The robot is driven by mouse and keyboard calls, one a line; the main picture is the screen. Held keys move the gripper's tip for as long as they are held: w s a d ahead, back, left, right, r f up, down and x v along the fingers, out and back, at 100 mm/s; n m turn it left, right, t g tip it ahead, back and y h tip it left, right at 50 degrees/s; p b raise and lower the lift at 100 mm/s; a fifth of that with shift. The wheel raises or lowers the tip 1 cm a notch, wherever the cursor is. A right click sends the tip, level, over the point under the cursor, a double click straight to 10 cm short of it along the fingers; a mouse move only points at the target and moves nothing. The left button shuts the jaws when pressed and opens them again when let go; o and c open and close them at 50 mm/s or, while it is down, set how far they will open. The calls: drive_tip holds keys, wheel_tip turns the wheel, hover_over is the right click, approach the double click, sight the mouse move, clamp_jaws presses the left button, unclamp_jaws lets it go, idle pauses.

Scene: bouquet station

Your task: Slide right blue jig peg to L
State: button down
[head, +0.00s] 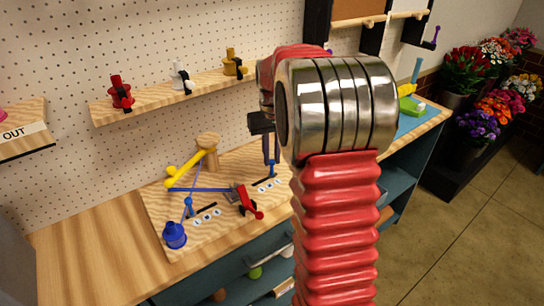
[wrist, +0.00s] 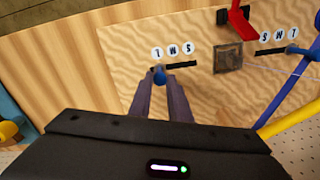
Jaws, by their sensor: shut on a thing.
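The right blue jig peg (wrist: 159,75) stands at the left end of its dark slot (wrist: 183,64) in the wrist view, beside the label that appears to read L (wrist: 157,52). In the head view the peg (head: 271,172) is at the slot's right end. My gripper (wrist: 160,84) points down and is shut on the peg, its fingers partly hiding it.
The wooden jig board (head: 165,225) also bears a red lever (head: 249,203), a yellow bar (head: 187,167), a wooden post (head: 208,150) and a blue knob (head: 175,234). A blue bar (head: 205,189) crosses the board. Bare bench (head: 90,245) lies to the left.

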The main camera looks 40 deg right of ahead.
sight(273, 159)
drive_tip(key=shift+d, duration=0.35)
drive_tip(key=c, duration=2)
unclamp_jaws()
drive_tip(key=o, duration=0.4)
drive_tip(key=shift+a, duration=0.1)
drive_tip(key=shift+c, duration=0.2)
drive_tip(key=shift+r, duration=0.1)
wheel_tip(273, 159, up, 14)
drive_tip(key=shift+f, duration=0.25)
drive_tip(key=shift+w, duration=0.1)
